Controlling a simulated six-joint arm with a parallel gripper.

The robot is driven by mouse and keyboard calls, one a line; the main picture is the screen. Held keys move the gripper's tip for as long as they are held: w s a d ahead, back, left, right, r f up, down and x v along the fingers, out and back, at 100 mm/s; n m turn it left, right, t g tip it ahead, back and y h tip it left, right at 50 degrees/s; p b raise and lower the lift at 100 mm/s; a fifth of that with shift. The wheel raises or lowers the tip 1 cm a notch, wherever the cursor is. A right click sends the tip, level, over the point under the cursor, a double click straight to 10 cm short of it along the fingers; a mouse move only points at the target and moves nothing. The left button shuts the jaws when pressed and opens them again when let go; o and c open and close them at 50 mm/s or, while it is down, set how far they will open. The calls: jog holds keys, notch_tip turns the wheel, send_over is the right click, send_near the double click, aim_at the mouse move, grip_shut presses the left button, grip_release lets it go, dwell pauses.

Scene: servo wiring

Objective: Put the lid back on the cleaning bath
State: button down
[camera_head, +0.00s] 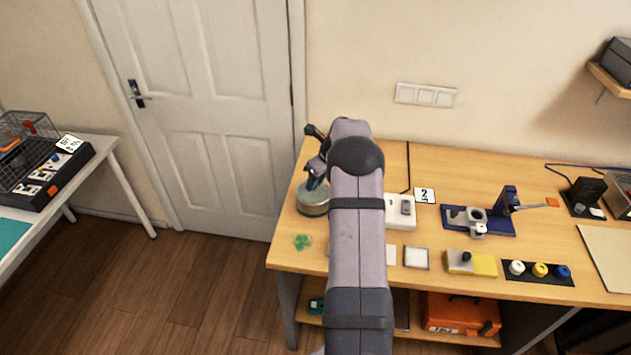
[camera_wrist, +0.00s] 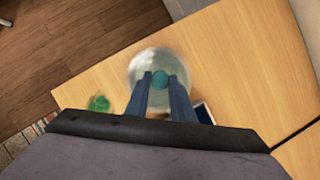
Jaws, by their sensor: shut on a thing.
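The cleaning bath (camera_head: 313,209) is a round, low vessel near the left end of the wooden table, partly hidden by my arm. My gripper (camera_head: 315,182) is directly over it, pointing down. In the wrist view my gripper (camera_wrist: 160,84) is shut on the teal knob of the lid (camera_wrist: 146,66), a round, clear, glassy disc. The lid covers the bath from above in this view, so its rim and the bath's rim cannot be told apart. Whether the lid touches the bath or hangs just over it I cannot tell.
A green clover-shaped piece (camera_head: 302,242) lies in front of the bath; it also shows in the wrist view (camera_wrist: 98,103). A white device (camera_head: 400,212) stands right of my arm, with a blue fixture (camera_head: 478,219) farther right. The table's left edge is close to the bath.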

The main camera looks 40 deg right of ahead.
dwell(0.9)
jog(key=c, duration=1)
grip_release()
jog(key=shift+r+p, duration=0.1)
jog(key=shift+p, duration=0.25)
jog(key=shift+r+p, duration=3)
jog(key=shift+r, duration=0.45)
grip_shut()
jog(key=shift+f+b, duration=1.55)
jog(key=shift+f, duration=1.4)
